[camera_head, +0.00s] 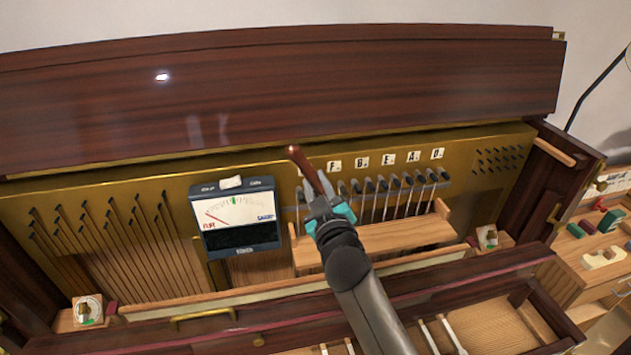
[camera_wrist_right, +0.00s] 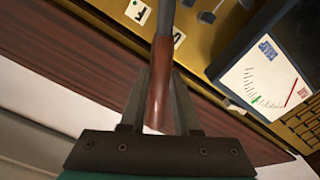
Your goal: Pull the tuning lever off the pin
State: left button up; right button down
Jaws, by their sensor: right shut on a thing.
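The tuning lever (camera_head: 308,170) has a reddish-brown wooden handle and stands at a tilt in front of the brass pin plate (camera_head: 285,157). My right gripper (camera_head: 325,200) is shut on the lever. In the right wrist view the lever's wooden handle (camera_wrist_right: 160,75) lies between the two fingers of my right gripper (camera_wrist_right: 160,100), and a grey shaft runs on from it toward the plate. Whether the lever's head sits on a pin is hidden by the gripper. Several tuning pins (camera_head: 410,182) stand in a row to the right of the lever. My left gripper is not in view.
A tuning meter (camera_head: 240,238) with a needle dial stands just left of my right gripper. Letter labels (camera_head: 387,159) sit above the pins. A wooden rail (camera_head: 400,236) runs below them. The dark raised lid (camera_head: 280,85) is behind. A side bench with tools (camera_head: 590,240) is at right.

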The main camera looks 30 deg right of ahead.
jog(key=shift+r, duration=0.15)
jog(key=p+v, duration=0.1)
jog(key=v, duration=0.5)
dwell(0.6)
